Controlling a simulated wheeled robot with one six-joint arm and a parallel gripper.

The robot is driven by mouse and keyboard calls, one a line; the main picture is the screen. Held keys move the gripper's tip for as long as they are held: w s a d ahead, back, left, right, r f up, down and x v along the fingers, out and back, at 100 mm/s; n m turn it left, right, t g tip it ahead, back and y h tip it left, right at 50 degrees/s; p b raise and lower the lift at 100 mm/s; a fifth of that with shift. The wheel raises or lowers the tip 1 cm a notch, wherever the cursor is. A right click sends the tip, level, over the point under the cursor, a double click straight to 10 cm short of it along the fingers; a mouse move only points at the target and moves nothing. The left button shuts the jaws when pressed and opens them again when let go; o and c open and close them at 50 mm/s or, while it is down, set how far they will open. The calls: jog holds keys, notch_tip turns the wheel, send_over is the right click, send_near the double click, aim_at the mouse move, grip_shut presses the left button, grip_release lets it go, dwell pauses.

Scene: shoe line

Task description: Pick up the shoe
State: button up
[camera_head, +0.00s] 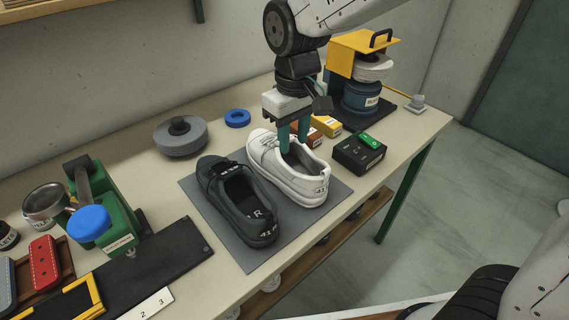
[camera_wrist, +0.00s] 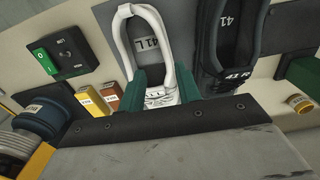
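A white shoe (camera_head: 290,170) and a dark shoe (camera_head: 237,200) stand side by side on a grey mat (camera_head: 261,252) on the workbench. The white shoe, marked 41 L, also shows in the wrist view (camera_wrist: 146,45), and the dark one, marked 41 R, is beside it (camera_wrist: 228,42). My gripper (camera_head: 292,139) points down over the white shoe, its green fingers at the shoe's opening. In the wrist view the two fingers (camera_wrist: 160,88) stand apart near the shoe's tongue end. Whether they touch the shoe is unclear.
A black box with a green switch (camera_head: 360,152) stands right of the white shoe, with small yellow and orange boxes (camera_head: 326,125) behind. A blue ring (camera_head: 237,118) and grey disc (camera_head: 181,138) lie behind left. A green machine (camera_head: 109,215) stands at left.

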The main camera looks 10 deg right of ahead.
aim_at(284, 164)
jog(key=shift+w+a+f+n, duration=0.15)
jog(key=shift+w+a+f, duration=0.05)
jog(key=shift+a+f, duration=0.25)
jog(key=shift+w+a+f+n, duration=0.15)
jog(key=shift+a+f, duration=0.2)
jog(key=shift+a, duration=0.2)
notch_tip(284, 164, down, 8)
jog(key=shift+r, duration=0.25)
grip_shut()
dwell(0.6)
